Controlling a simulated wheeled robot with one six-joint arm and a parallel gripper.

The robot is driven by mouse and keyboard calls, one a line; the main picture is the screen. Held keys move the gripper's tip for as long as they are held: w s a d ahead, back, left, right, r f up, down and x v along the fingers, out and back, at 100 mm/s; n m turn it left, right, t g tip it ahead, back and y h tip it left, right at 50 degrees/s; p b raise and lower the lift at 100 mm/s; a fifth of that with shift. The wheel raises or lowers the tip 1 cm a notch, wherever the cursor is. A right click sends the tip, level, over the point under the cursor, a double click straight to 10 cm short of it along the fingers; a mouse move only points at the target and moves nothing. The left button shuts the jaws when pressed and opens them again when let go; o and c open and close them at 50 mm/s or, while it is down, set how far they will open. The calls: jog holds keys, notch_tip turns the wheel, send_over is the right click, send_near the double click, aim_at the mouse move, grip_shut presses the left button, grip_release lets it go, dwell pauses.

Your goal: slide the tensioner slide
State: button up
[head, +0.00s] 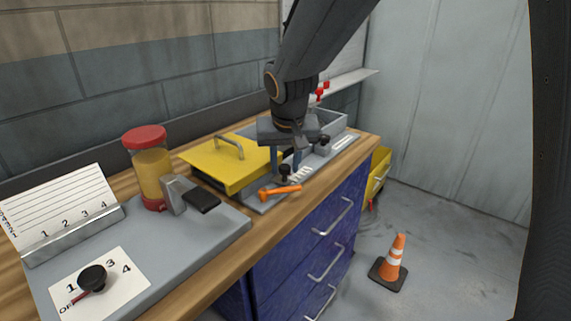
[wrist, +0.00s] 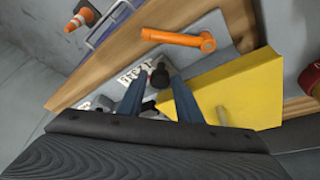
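My gripper (head: 285,163) points down over the grey panel at the far part of the bench. Its two blue fingers are apart. In the wrist view, a small black knob (wrist: 160,74) shows between and just beyond the fingertips (wrist: 157,86), with space on both sides. The same knob (head: 284,172) shows below the fingers in the head view, beside white printed markings. A second black knob (head: 323,142) stands farther back on the panel. Neither view labels which knob belongs to the tensioner slide. The slide's track is mostly hidden by my gripper.
An orange handle (head: 281,190) lies close in front of the near knob. A yellow cover (head: 225,162) with a grey handle stands left of my gripper. A red-lidded jar (head: 152,165) and a dial (head: 92,279) are farther left. A cone (head: 393,262) stands on the floor.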

jog(key=v, duration=0.7)
jog(key=shift+s+r+b, duration=0.2)
jog(key=shift+r+b, duration=0.1)
jog(key=s+d+f+g, duration=0.4)
jog(key=s+d+f, duration=1.1)
jog(key=s, duration=0.3)
jog(key=shift+s+f, duration=0.3)
jog(key=shift+s, duration=0.05)
